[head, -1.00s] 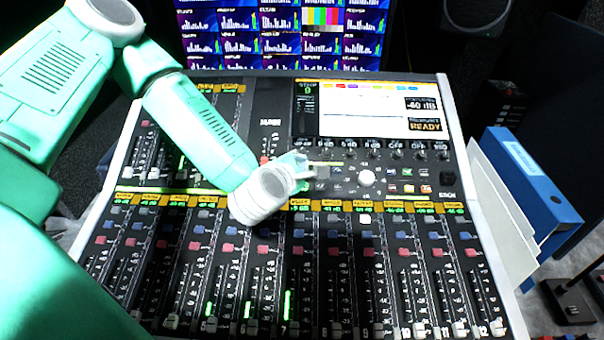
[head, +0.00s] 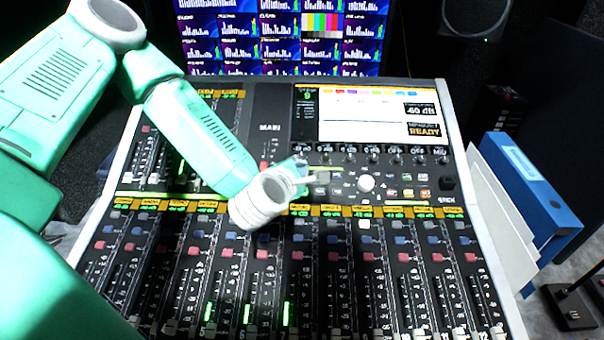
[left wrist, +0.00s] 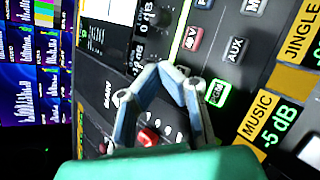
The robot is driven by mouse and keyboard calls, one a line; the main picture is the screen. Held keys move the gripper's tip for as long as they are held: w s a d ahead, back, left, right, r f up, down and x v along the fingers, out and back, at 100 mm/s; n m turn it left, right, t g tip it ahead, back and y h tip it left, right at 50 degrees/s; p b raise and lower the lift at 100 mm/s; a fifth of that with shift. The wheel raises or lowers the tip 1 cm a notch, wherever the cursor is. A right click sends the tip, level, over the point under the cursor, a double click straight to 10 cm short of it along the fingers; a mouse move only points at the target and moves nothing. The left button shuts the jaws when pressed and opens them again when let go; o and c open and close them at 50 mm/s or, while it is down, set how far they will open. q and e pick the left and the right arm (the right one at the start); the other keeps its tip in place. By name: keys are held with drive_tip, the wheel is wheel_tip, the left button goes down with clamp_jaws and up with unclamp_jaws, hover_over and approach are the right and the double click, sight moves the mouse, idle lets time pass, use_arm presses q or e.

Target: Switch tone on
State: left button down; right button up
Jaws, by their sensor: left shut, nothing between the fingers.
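The mixing console (head: 268,105) fills the middle of the head view, with its screen (head: 362,115) at the top reading READY. My left gripper (head: 312,177) is shut and empty over the control section, left of the round white knob (head: 366,183). Its fingers also show in the left wrist view (left wrist: 160,72), beside a red knob (left wrist: 148,137) and the green-lit PGM button (left wrist: 217,92). The AUX button (left wrist: 236,50) is right of the fingers there. Small coloured buttons (head: 408,192) sit right of the white knob. I cannot make out a tone label. My right gripper is not in view.
Several fader strips (head: 390,280) fill the front of the console. A monitor wall (head: 285,40) stands behind it. A blue binder (head: 535,190) and white sheets (head: 500,215) stand along the right side, with a black stand (head: 570,305) near them.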

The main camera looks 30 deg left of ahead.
use_arm(q)
drive_tip(key=shift+d+r, duration=0.1)
drive_tip(key=shift+d, duration=0.25)
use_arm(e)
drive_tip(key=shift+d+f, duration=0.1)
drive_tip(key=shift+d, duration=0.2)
use_arm(q)
drive_tip(key=shift+a+f, duration=0.3)
drive_tip(key=shift+f, duration=0.05)
drive_tip(key=shift+w+a+b, duration=0.1)
drive_tip(key=shift+a+b, duration=0.1)
drive_tip(key=shift+b, duration=0.1)
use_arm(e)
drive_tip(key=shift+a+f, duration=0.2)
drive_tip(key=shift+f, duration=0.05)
use_arm(q)
drive_tip(key=shift+d+f, duration=0.1)
drive_tip(key=shift+d, duration=0.05)
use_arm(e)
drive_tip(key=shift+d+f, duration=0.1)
